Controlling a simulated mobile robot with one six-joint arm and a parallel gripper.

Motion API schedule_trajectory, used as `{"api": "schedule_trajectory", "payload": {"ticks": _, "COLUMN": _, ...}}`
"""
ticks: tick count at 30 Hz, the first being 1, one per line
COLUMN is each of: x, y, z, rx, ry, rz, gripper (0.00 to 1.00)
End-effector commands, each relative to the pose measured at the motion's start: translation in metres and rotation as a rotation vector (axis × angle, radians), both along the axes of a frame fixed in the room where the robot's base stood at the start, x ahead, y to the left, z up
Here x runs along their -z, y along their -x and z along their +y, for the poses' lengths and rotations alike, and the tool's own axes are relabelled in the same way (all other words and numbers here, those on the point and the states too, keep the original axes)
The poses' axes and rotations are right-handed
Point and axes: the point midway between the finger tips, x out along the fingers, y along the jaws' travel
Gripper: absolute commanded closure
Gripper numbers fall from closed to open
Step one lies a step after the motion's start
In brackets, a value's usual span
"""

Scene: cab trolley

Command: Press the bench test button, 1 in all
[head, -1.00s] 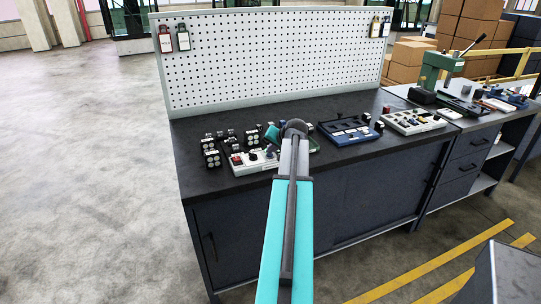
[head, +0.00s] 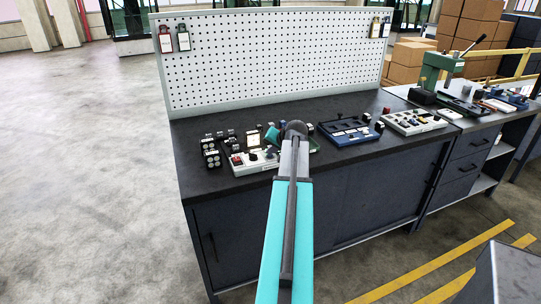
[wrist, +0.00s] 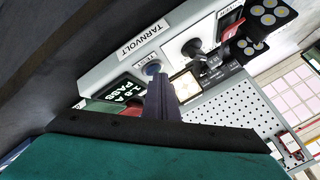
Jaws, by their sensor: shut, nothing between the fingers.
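The bench tester is a pale grey box (wrist: 120,60) labelled TARNVOLT; it also stands on the dark bench in the head view (head: 250,168). Its blue round button (wrist: 151,68) sits beside a TEST label. My gripper (wrist: 157,78) is shut and empty, its fingertips right at the button's edge; I cannot tell if they touch. A dark display (wrist: 125,92) shows green text ending in PASS, partly hidden by my gripper. A square lamp or window (wrist: 185,86) glows pale yellow. In the head view my arm hides the fingertips.
A black knob (wrist: 192,48) and a red switch (wrist: 230,20) sit on the same tester. Black lamp blocks (head: 211,155) stand to its left. A blue tray (head: 348,131) and another grey device (head: 414,121) lie to the right. A pegboard (head: 270,60) rises behind.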

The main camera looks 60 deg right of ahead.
Motion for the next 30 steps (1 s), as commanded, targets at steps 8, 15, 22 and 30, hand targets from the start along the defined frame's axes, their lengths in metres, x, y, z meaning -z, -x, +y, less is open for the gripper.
{"api": "schedule_trajectory", "payload": {"ticks": 8, "x": -0.008, "y": 0.0, "z": 0.0, "rx": 0.0, "ry": -0.001, "rz": 0.001, "gripper": 1.0}}
{"api": "schedule_trajectory", "payload": {"ticks": 15, "x": -0.017, "y": 0.0, "z": 0.0, "rx": 0.001, "ry": 0.0, "rz": 0.001, "gripper": 1.0}}
{"api": "schedule_trajectory", "payload": {"ticks": 22, "x": -0.018, "y": 0.001, "z": 0.0, "rx": 0.001, "ry": 0.0, "rz": 0.001, "gripper": 1.0}}
{"api": "schedule_trajectory", "payload": {"ticks": 30, "x": -0.021, "y": 0.001, "z": -0.001, "rx": 0.001, "ry": 0.0, "rz": 0.001, "gripper": 1.0}}
